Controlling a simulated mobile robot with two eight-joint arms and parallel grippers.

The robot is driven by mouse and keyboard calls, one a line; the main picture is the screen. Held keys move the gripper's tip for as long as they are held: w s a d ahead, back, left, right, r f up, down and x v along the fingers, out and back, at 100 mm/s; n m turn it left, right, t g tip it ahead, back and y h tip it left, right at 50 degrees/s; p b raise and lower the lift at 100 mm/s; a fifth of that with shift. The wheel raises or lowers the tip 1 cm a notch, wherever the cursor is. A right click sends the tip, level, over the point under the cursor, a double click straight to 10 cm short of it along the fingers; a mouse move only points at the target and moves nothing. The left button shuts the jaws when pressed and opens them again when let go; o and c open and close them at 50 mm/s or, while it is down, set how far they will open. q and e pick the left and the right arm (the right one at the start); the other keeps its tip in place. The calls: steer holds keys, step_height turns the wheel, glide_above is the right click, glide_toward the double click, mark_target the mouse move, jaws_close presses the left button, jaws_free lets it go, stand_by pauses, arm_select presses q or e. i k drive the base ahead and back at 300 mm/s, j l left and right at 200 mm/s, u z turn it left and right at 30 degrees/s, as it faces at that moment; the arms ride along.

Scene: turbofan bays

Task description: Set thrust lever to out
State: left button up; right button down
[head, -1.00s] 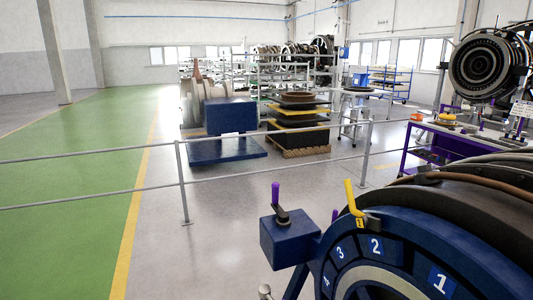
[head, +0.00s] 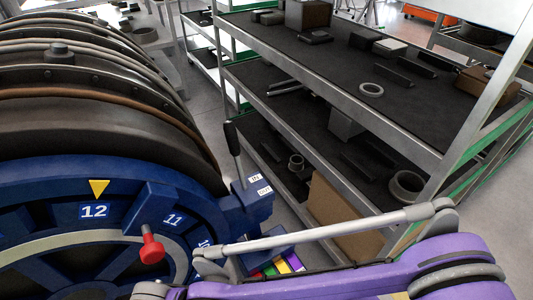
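The thrust lever (head: 233,140) has a black grip on a thin grey shaft. It rises from a blue box (head: 241,213) at the right edge of the blue engine ring, near the middle of the head view. It stands nearly upright, its top leaning slightly left and away. A white IN label (head: 256,178) and an OUT label (head: 265,190) sit on the box to the right of the shaft, IN being the farther one. I cannot tell which label the lever is set to. Neither gripper's fingertips show, and nothing visible touches the lever.
The blue ring (head: 60,180) carries number plates, a yellow triangle above 12 and a red knob (head: 152,250). Grey shelves (head: 340,60) with loose parts stand close on the right. Colored strips (head: 277,266) lie below the box, partly behind a purple arm link in front.

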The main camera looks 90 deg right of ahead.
mark_target(229, 129)
steer(key=z, duration=2.8)
steer(key=k+l+z, duration=0.1)
steer(key=l+z, duration=0.15)
steer(key=l, duration=0.15)
steer(key=i+j, duration=0.25)
